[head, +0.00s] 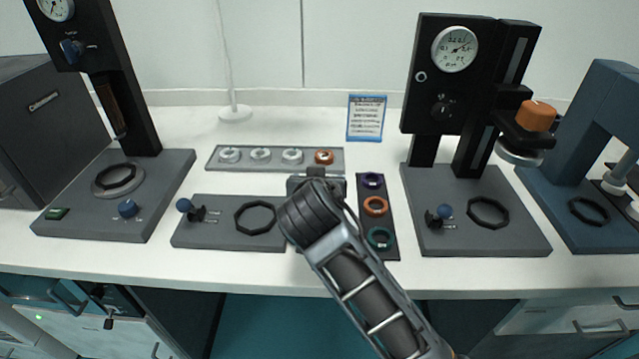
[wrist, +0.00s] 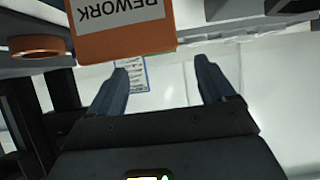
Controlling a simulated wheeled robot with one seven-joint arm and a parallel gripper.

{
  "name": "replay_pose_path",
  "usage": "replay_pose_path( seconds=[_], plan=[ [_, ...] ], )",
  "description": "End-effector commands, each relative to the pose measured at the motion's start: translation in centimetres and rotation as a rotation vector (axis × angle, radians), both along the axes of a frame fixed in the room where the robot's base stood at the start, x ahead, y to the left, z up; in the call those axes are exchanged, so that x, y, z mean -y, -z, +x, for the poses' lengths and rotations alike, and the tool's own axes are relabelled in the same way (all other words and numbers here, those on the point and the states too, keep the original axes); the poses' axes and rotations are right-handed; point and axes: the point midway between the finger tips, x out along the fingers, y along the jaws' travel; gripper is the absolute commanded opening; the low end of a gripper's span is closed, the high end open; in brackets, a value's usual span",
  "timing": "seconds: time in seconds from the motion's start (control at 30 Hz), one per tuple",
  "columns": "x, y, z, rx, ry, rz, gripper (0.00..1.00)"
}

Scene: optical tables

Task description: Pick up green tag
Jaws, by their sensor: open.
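Two green things show in the head view. A small green rectangular piece (head: 57,214) lies on the front left corner of the left grey base, and a dark green ring (head: 379,238) sits at the near end of a dark strip. I cannot tell for certain which is the green tag. My gripper (head: 316,178) is over the middle of the table, left of the strip and far right of the rectangular piece; my wrist hides much of it. In the wrist view my gripper (wrist: 160,66) is open, with nothing between its fingers.
An orange block marked REWORK (wrist: 122,30) appears inverted close to the fingers. The dark strip (head: 364,187) also holds purple and orange rings. A grey tray (head: 215,158) stands behind. Tall gauge stands (head: 432,95) flank the area. Bare white table (head: 190,280) runs along the front.

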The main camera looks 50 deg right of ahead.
Motion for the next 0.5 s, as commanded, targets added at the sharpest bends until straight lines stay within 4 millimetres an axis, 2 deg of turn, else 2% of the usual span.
replay_pose_path(
  seconds=[0.3,0.5],
  plan=[
    [3.0,2.1,2.1,0.000,0.002,0.000,0.83],
    [3.6,2.6,2.6,0.002,0.000,0.000,0.83]
  ],
)
